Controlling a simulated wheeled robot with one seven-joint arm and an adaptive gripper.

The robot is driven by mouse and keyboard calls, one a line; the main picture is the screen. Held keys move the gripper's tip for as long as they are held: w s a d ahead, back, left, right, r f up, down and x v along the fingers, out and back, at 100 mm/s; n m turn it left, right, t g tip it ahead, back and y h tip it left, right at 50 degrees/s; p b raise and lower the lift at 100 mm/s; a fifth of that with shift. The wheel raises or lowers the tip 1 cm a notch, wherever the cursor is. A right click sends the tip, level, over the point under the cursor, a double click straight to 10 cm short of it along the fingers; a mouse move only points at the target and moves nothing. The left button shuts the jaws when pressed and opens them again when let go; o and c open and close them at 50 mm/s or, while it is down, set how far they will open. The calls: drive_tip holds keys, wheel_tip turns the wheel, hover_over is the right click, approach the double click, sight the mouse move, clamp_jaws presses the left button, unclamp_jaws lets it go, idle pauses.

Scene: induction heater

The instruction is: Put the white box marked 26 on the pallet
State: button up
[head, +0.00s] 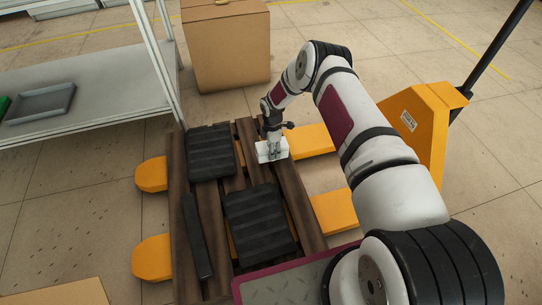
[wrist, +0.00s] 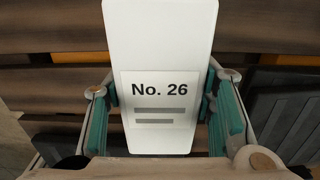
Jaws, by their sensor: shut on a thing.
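The white box marked "No. 26" (wrist: 160,60) is between the teal pads of my gripper (wrist: 162,108) in the wrist view, with its label facing the camera. My gripper is shut on it. In the head view the white box (head: 265,155) is at the far right part of the brown wooden pallet (head: 290,190), under my gripper (head: 272,148). The pallet slats show behind the box in the wrist view. I cannot tell whether the box touches the slats or is slightly above them.
Black ribbed items (head: 210,153) and (head: 258,220) and a narrow black bar (head: 198,237) lie on the pallet. A yellow pallet jack (head: 425,125) has its forks under it. A cardboard box (head: 226,45) stands behind, and a shelf with a grey tray (head: 42,103) is at left.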

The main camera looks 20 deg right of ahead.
drive_tip(key=shift+f+b, duration=0.5)
drive_tip(key=shift+f, duration=0.9)
drive_tip(key=shift+f, duration=0.15)
drive_tip(key=o, duration=1.4)
